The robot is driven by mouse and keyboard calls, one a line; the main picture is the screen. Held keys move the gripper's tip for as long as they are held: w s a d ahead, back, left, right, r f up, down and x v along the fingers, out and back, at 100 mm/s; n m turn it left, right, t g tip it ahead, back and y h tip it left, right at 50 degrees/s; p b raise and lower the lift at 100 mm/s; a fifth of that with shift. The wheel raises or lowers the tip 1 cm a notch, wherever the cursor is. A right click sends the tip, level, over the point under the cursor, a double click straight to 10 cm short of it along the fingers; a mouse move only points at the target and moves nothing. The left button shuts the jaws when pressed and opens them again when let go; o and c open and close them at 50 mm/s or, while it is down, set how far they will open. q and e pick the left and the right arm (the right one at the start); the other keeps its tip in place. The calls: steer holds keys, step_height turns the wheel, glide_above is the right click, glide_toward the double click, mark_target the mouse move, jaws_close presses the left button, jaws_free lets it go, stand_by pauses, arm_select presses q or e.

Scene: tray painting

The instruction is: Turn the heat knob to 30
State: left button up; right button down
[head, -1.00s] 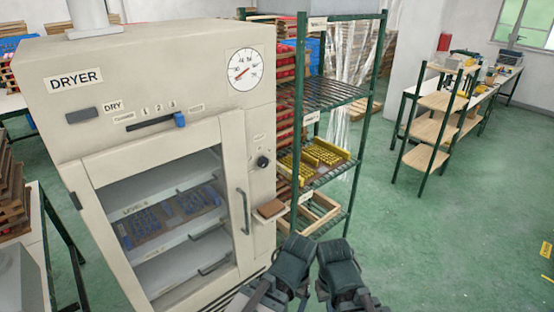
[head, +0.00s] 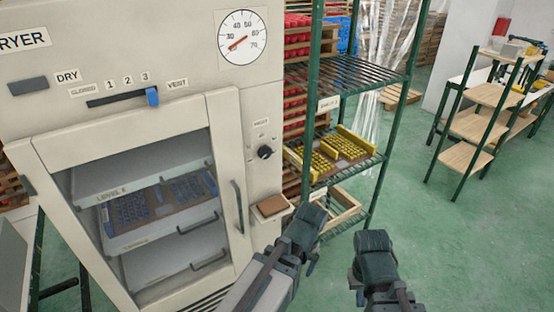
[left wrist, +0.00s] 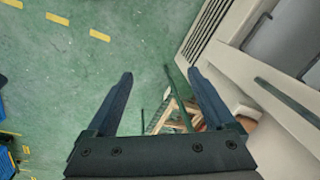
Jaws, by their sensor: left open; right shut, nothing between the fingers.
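The heat knob (head: 265,152) is a small black round knob on the dryer's front, right of the door, below a small label. The round white dial (head: 242,37) above has a red needle pointing to the lower left, near the 30 side; its exact reading is unclear. My left gripper (head: 313,222) is below and right of the knob, apart from it. In the left wrist view it is open and empty (left wrist: 160,85), with the dryer front at right. My right gripper (head: 375,245) is shut and empty, farther right over the floor.
The dryer door (head: 225,150) has a glass pane and a vertical handle (head: 238,207); trays of blue pieces show inside. A blue slider (head: 152,97) sits by 3. A brown pad (head: 272,206) juts out below the knob. A green rack (head: 314,100) stands close right.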

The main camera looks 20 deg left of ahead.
arm_select(q)
steer(key=w+a+n+t+y+b, duration=0.35)
steer(key=w+a+y, duration=0.25)
steer(key=w+a, duration=0.3)
steer(key=w+d+r+t+y, duration=0.1)
steer(key=w+r+t+y, duration=0.2)
steer(key=r, duration=0.5)
steer(key=w+d+r+t+y, duration=0.1)
steer(key=w+r+t+y, duration=0.2)
steer(key=r, duration=0.6)
steer(key=shift+w+m+t+y+b, duration=0.35)
steer(key=shift+w+t+y, duration=0.1)
steer(key=shift+w, duration=0.2)
